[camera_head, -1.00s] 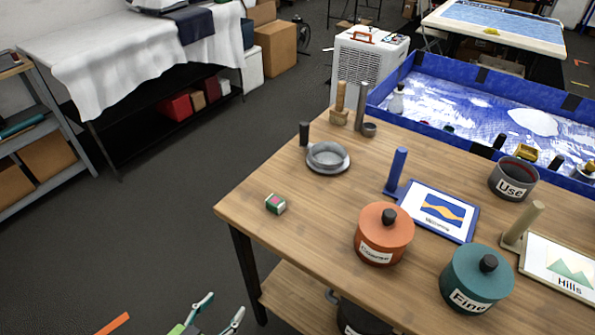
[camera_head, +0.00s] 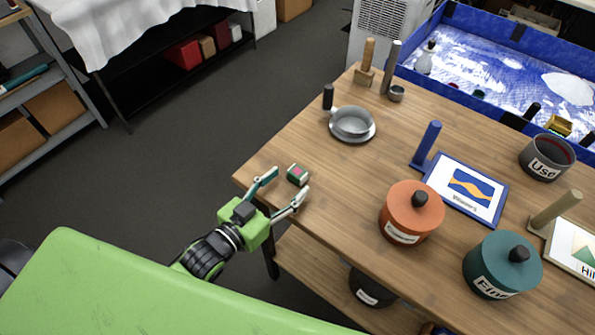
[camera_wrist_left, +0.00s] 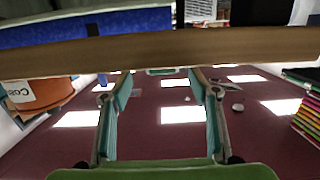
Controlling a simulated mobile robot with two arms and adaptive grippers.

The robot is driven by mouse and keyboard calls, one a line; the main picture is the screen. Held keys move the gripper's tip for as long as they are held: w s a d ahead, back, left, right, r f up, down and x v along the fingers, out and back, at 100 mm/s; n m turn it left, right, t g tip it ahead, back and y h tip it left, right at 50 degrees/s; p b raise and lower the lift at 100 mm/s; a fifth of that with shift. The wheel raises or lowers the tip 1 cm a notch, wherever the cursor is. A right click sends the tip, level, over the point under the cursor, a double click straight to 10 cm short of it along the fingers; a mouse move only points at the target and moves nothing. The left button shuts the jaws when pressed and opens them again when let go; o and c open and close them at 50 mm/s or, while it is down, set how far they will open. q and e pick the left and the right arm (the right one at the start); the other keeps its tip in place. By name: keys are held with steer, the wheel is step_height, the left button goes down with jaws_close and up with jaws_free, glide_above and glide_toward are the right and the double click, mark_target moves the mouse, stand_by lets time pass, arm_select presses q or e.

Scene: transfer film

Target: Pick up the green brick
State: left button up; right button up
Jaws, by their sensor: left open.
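The green brick (camera_head: 298,175) is a small green and white block with a pink patch on top, lying on the wooden table near its left corner. My left gripper (camera_head: 289,182) is open, with its two teal fingertips at the table edge, one to each side of the brick's near side. No contact with the brick is visible. In the left wrist view, the open fingers (camera_wrist_left: 160,82) reach toward the table edge, and a small green sliver of the brick (camera_wrist_left: 161,71) shows between the tips. My right gripper is not in view.
The wooden table (camera_head: 330,215) also holds an orange canister (camera_head: 410,215), a teal canister (camera_head: 503,268), a grey dish (camera_head: 352,124) and a blue-framed picture (camera_head: 468,190). The tabletop around the brick is clear. A shelf with a dark pot (camera_head: 371,290) lies below.

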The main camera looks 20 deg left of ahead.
mark_target(296, 173)
arm_select(q)
steer(key=shift+w+d, duration=0.1)
steer(key=shift+w, duration=0.05)
steer(key=shift+w+d+r+p, duration=0.1)
steer(key=shift+w+r+p, duration=0.05)
steer(key=shift+w+p, duration=0.2)
steer(key=p+x, duration=0.1)
steer(key=x, duration=0.2)
steer(key=shift+w, duration=0.65)
steer(key=shift+w+d+f, duration=0.1)
steer(key=shift+f, duration=0.1)
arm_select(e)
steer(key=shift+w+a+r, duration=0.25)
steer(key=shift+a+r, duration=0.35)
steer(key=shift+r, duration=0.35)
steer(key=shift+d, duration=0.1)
arm_select(q)
steer(key=c, duration=1)
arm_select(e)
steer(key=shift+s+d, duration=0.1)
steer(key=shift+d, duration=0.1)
